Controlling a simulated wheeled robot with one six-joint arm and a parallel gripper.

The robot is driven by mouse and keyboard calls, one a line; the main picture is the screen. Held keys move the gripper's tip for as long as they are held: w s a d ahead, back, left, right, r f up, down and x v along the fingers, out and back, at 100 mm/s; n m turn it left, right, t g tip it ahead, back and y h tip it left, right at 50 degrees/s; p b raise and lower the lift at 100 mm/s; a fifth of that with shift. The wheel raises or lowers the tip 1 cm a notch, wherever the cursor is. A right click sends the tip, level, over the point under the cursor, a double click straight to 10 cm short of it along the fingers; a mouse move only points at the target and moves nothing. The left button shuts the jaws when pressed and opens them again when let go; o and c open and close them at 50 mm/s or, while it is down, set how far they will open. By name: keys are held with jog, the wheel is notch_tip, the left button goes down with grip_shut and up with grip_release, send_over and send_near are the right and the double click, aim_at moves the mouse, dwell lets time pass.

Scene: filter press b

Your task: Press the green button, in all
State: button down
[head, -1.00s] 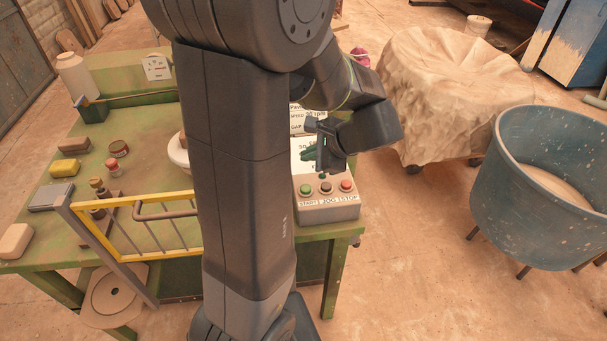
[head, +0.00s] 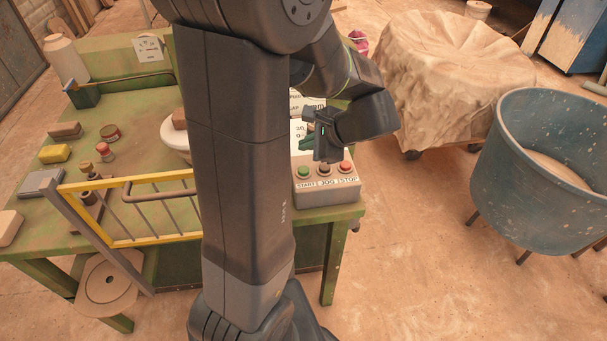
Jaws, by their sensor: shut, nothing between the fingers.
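The green button (head: 303,172) is the left one of three on a grey control box (head: 328,194) at the table's right end, above the label START. A dark button (head: 324,169) labelled JOG and a red button (head: 345,167) labelled STOP sit to its right. My gripper (head: 325,158) is shut and empty. It hangs pointing down, just above and behind the button row, nearest the dark JOG button in the picture. Whether the fingertips touch anything cannot be told. The green button is in clear view and shows no contact.
A yellow guard rail (head: 125,242) runs along the table's front left. A sign stands behind my gripper, partly hidden. A blue tub (head: 550,175) and a cloth-covered heap (head: 440,80) stand on the floor to the right. Several small items lie on the green table (head: 125,170).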

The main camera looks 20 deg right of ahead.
aim_at(308, 171)
notch_tip(308, 171, down, 5)
jog(key=b, duration=0.3)
dwell(1.9)
jog(key=shift+f, duration=0.35)
